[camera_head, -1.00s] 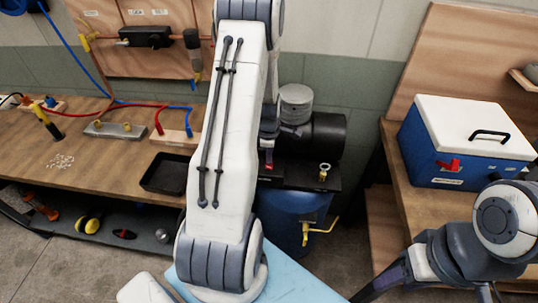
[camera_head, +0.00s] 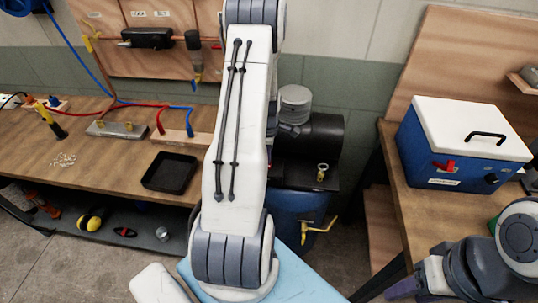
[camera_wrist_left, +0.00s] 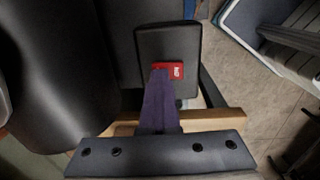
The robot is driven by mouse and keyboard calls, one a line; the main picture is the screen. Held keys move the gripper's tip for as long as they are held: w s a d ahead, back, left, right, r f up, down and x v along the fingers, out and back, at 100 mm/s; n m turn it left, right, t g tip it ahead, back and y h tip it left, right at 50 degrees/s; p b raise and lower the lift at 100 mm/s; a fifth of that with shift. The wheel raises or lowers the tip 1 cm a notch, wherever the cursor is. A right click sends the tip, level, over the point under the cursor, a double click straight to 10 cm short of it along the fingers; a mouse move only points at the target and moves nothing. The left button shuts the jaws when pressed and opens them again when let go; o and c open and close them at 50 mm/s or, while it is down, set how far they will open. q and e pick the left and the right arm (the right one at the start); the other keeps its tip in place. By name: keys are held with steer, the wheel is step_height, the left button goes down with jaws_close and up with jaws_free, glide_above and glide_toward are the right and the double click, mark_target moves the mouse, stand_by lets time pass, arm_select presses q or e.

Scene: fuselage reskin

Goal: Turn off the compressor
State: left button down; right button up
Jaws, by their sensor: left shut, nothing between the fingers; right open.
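The compressor has a black motor housing (camera_head: 322,140), a grey cylinder head (camera_head: 295,103) and a blue tank (camera_head: 300,208), and stands on the floor between the benches. In the left wrist view, a black switch box (camera_wrist_left: 168,42) carries a red switch (camera_wrist_left: 177,70). My left gripper (camera_wrist_left: 160,76) is shut and empty, its purple-dark fingers directly at the red switch and covering its left part. I cannot tell contact or the switch position. In the head view my left arm hides that gripper and the switch. My right gripper (camera_head: 402,288) is open at the lower right, partly in view.
The left bench holds a black tray (camera_head: 170,173), hoses and fittings. A brass valve with a yellow handle (camera_head: 320,229) sticks out of the tank. A light-blue surface (camera_head: 290,285) lies below my left arm.

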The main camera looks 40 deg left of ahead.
arm_select(q)
steer(key=shift+s+d+f, duration=0.2)
steer(key=shift+s+d, duration=0.15)
steer(key=shift+s, duration=0.1)
steer(key=shift+s+d+f, duration=0.15)
steer(key=shift+s+d, duration=0.15)
steer(key=shift+s, duration=0.15)
steer(key=shift+r+p, duration=0.2)
steer(key=shift+p, duration=0.1)
steer(key=r+p, duration=0.1)
steer(key=r, duration=0.1)
steer(key=r+p, duration=0.2)
steer(key=shift+w+a+r, duration=0.15)
steer(key=shift+w+r, duration=0.05)
step_height(320, 180, up, 10)
steer(key=b, duration=0.2)
steer(key=shift+f, duration=0.1)
